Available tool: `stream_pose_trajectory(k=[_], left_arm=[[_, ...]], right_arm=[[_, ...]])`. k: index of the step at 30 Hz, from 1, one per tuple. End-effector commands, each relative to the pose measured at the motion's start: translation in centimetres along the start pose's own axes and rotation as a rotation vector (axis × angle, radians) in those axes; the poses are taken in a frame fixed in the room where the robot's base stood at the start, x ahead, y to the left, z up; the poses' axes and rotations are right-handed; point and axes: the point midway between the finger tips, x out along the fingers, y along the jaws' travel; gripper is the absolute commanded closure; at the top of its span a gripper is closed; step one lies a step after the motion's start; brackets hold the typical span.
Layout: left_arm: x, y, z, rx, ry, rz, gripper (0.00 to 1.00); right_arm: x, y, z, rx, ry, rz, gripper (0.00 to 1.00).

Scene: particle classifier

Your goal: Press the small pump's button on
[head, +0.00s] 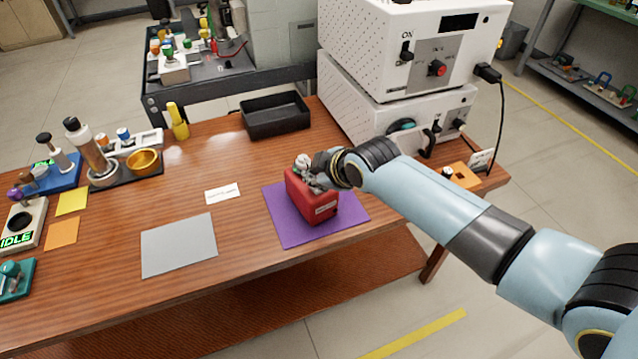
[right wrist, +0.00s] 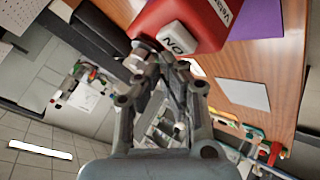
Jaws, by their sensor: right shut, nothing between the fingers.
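The small pump (head: 318,207) is a red box standing on a purple mat (head: 285,234). In the right wrist view the red pump (right wrist: 195,20) shows a white block with ON lettering (right wrist: 176,40) and a dark and silver fitting beside it. My right gripper (head: 320,172) is at the top of the pump, reaching in from the right, and partly covers it. In the right wrist view its fingers (right wrist: 160,58) are shut and empty, close to the ON block. I cannot tell whether they touch it. My left gripper is not in view.
Two stacked white units (head: 398,90) stand behind my right arm. A black tray (head: 273,128) is at the table's back. A grey mat (head: 178,245) and a white label (head: 222,194) lie left of the purple mat. Several small devices fill the left end.

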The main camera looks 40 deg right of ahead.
Motion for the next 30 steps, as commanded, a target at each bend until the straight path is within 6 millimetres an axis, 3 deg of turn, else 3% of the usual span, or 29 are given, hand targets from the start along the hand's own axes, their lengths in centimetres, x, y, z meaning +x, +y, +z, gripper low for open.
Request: stream_pose_trajectory(k=[30], left_arm=[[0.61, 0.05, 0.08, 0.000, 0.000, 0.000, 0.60]], right_arm=[[0.70, -0.53, 0.51, 0.000, 0.000, -0.001, 1.00]])
